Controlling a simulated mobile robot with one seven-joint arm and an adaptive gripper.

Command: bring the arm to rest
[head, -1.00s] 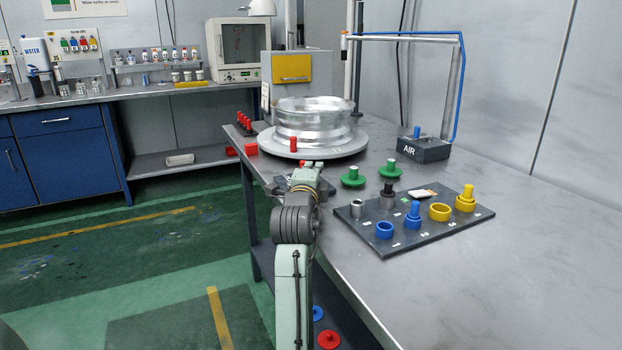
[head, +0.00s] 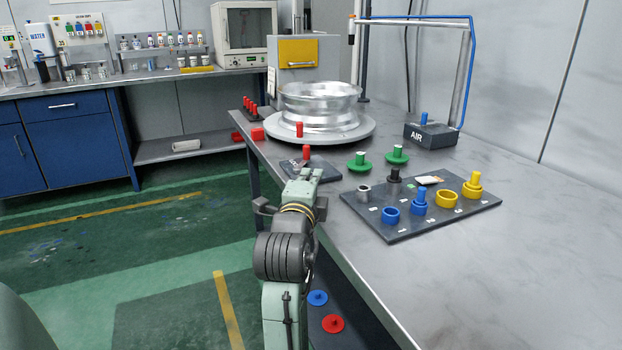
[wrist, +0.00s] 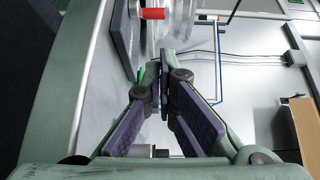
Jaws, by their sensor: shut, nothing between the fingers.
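My arm reaches up along the table's left edge in the head view. My gripper (head: 306,174) is shut and empty, in front of a small dark plate (head: 322,171) that carries an upright red pin (head: 306,152). In the wrist view the two purple-padded fingers of my gripper (wrist: 164,72) meet at their tips with nothing between them. A red pin (wrist: 152,14) shows beyond the fingertips there, apart from them.
A silver wheel (head: 320,105) sits on a round turntable (head: 350,133) with a red pin (head: 299,129) on it. Green knobbed discs (head: 359,163) and a dark board (head: 410,230) with coloured rings lie right of my gripper. The table's front right (head: 480,290) is clear.

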